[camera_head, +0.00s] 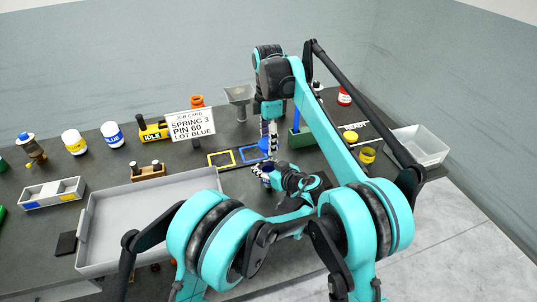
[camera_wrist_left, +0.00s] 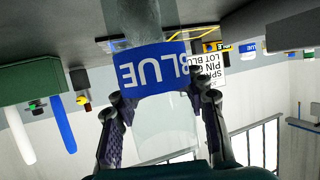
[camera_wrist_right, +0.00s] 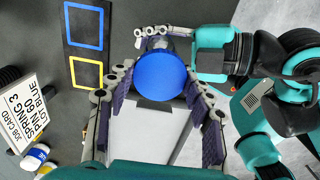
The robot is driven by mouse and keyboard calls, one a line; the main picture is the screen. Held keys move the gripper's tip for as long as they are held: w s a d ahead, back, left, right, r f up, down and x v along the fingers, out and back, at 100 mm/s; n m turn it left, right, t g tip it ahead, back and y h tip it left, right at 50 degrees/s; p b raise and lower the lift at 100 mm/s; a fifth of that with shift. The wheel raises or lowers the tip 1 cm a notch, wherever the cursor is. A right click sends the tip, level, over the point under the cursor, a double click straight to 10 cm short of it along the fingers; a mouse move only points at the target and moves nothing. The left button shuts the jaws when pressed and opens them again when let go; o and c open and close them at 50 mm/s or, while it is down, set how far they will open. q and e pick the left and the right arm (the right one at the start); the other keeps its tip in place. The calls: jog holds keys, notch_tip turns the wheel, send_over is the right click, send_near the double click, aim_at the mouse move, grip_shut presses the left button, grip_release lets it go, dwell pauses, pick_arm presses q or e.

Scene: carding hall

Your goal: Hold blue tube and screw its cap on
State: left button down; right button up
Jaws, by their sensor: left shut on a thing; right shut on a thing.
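The blue tube is clear with a blue label reading BLUE (camera_wrist_left: 155,70), upside down in the left wrist view. My left gripper (camera_wrist_left: 160,112) is shut around the tube; in the head view it is low over the table's front part (camera_head: 268,172). My right gripper (camera_head: 268,135) points down just above it. In the right wrist view the round blue cap (camera_wrist_right: 160,75) is between the fingers of my right gripper (camera_wrist_right: 158,92), which is shut on it. The left gripper's fingers show just beyond the cap. The cap hides the tube's mouth, so I cannot tell whether they touch.
A black mat with a yellow frame (camera_head: 221,158) and a blue frame (camera_wrist_right: 84,25) lies beside the grippers. A green block (camera_head: 301,138) stands close on the right. A large grey tray (camera_head: 95,215) fills the front left. The job card (camera_head: 190,124) stands behind.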

jog(key=shift+f, duration=1.2)
jog(key=shift+f, duration=0.9)
jog(key=shift+f, duration=0.55)
jog(key=m, duration=2.9)
